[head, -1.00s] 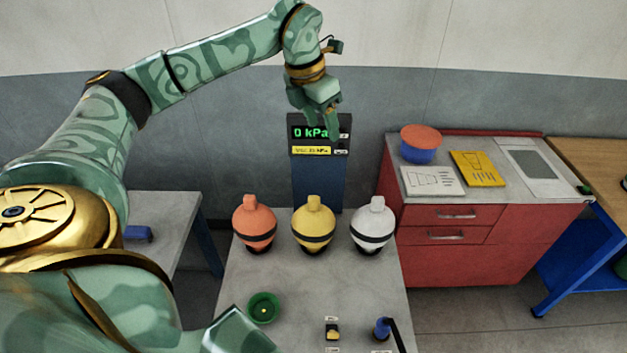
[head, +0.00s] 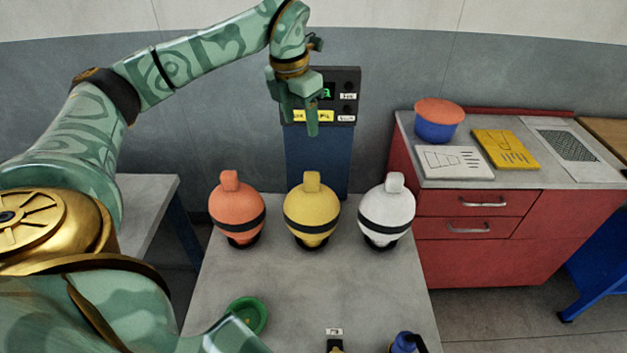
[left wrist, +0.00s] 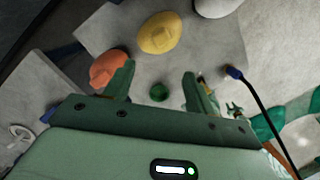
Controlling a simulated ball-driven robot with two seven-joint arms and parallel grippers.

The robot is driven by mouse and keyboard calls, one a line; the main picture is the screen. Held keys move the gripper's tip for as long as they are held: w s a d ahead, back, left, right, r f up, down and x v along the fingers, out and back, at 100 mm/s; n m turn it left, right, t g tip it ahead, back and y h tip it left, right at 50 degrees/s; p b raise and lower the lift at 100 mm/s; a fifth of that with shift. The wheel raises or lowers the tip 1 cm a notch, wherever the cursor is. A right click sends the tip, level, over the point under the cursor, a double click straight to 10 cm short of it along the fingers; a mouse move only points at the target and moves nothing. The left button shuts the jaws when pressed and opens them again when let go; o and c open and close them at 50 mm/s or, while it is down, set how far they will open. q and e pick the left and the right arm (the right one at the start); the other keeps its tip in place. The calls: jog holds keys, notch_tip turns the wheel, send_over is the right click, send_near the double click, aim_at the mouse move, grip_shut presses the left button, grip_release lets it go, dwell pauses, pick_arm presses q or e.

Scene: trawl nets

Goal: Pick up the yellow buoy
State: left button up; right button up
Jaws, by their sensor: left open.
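The yellow buoy (head: 311,208) stands upright on the grey table, a dark band around it and a knob on top. An orange buoy (head: 237,210) is to its left and a white buoy (head: 385,212) to its right. My left gripper (head: 299,118) is open and empty, fingers down, raised above and apart from the yellow buoy. In the left wrist view, the yellow buoy (left wrist: 159,33) lies beyond the open fingers (left wrist: 158,74), with the orange buoy (left wrist: 109,69) near the left finger. I cannot make out my right gripper.
A blue stand with a display panel (head: 350,88) rises behind the buoys, partly covered by my gripper. A green dish (head: 249,314) and a blue knob (head: 404,343) are at the table's front. A red cabinet (head: 470,250) stands right. The table's middle (head: 315,285) is clear.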

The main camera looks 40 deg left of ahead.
aim_at(311, 174)
pick_arm(q)
jog(key=f+b, duration=0.1)
jog(key=f, duration=0.3)
jog(key=w+f, duration=0.1)
jog(key=f, duration=0.3)
jog(key=w+f+b, duration=0.1)
jog(key=f, duration=0.3)
jog(key=shift+f+b, duration=0.25)
jog(key=shift+b, duration=0.1)
jog(key=f, duration=0.3)
jog(key=f+b, duration=0.1)
jog(key=shift+w+d+f, duration=0.3)
jog(key=shift+w+f, duration=0.05)
jog(key=shift+f, duration=0.05)
jog(key=shift+w+f, duration=0.15)
jog(key=shift+f, duration=0.25)
jog(key=shift+r, duration=0.15)
grip_shut()
pick_arm(e)
jog(key=f, duration=0.4)
jog(key=shift+s+a+f, duration=0.1)
jog(key=shift+s+f, duration=0.3)
